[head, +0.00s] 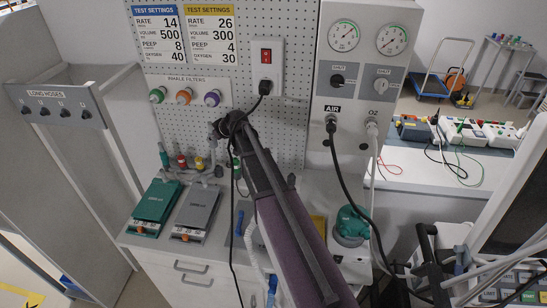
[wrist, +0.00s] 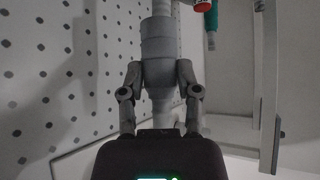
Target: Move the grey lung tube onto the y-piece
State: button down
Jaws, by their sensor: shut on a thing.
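My gripper (wrist: 157,85) is shut on a grey stepped tube end in the wrist view, which appears to be the grey lung tube (wrist: 158,50). The fingers clasp it from both sides. In the head view my gripper (head: 222,130) is in front of the pegboard, above the counter, partly hidden by my arm. A small grey piece shows beside it. The grey test lung (head: 196,212) lies on the counter, right of the green test lung (head: 154,208). I cannot clearly pick out the y-piece; small fittings with red (head: 182,161) and yellow parts stand behind the lungs.
The pegboard (wrist: 50,75) is close on the left in the wrist view. A red-ringed part (wrist: 203,4) and a teal part (wrist: 211,20) are at the top. The gas panel (head: 366,70) with a black hanging hose is on the right in the head view.

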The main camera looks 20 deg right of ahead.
notch_tip(320, 180, up, 5)
jog(key=p, duration=0.4)
jog(key=shift+s, duration=0.1)
dwell(0.3)
